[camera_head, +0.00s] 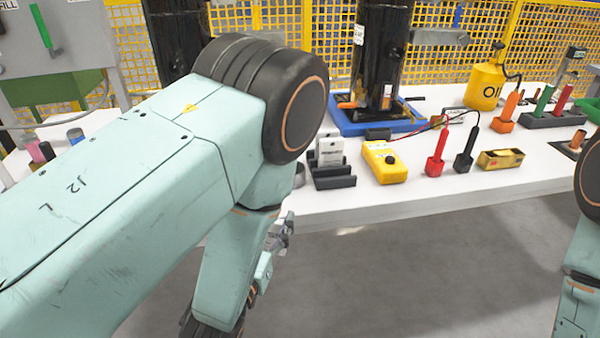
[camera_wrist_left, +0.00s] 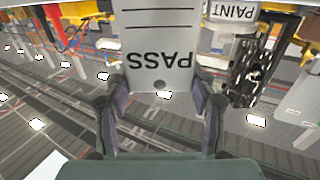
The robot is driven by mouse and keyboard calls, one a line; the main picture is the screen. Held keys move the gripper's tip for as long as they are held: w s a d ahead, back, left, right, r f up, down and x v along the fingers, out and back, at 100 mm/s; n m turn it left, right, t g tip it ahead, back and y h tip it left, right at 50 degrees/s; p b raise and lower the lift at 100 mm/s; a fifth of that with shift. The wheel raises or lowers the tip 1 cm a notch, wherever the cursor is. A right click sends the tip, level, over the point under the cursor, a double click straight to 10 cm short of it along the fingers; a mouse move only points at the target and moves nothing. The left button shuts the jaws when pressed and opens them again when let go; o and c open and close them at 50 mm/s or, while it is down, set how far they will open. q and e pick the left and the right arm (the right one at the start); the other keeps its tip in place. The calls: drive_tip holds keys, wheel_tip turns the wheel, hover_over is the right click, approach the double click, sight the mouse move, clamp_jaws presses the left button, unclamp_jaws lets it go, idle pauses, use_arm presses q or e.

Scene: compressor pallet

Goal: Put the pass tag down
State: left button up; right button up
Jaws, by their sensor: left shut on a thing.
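The pass tag (camera_wrist_left: 160,50) is a white card with PASS printed on it, upside down in the left wrist view. My left gripper (camera_wrist_left: 161,103) is shut on its lower end, with one finger at each side. In the head view my left gripper (camera_head: 280,238) is partly hidden by my arm and hangs in front of the table's near edge. I cannot make out the pass tag there. My right gripper is out of view; only part of its arm shows at the right edge.
A black slotted rack (camera_head: 334,180) with white cards (camera_head: 330,150) stands near the edge of the white table (camera_head: 400,196). A yellow meter (camera_head: 384,162), a red probe (camera_head: 437,158) and a black probe (camera_head: 464,155) stand to its right. A blue tray (camera_head: 350,127) is behind.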

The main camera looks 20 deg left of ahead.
use_arm(q)
drive_tip(key=s+d+r+m+g+h, duration=0.1)
drive_tip(key=d+r+m+g+h, duration=0.2)
drive_tip(key=d+m+g+h, duration=0.9)
drive_tip(key=shift+s+d+m+g+h, duration=0.4)
drive_tip(key=shift+m+g+h, duration=2.05)
drive_tip(key=shift+h, duration=0.35)
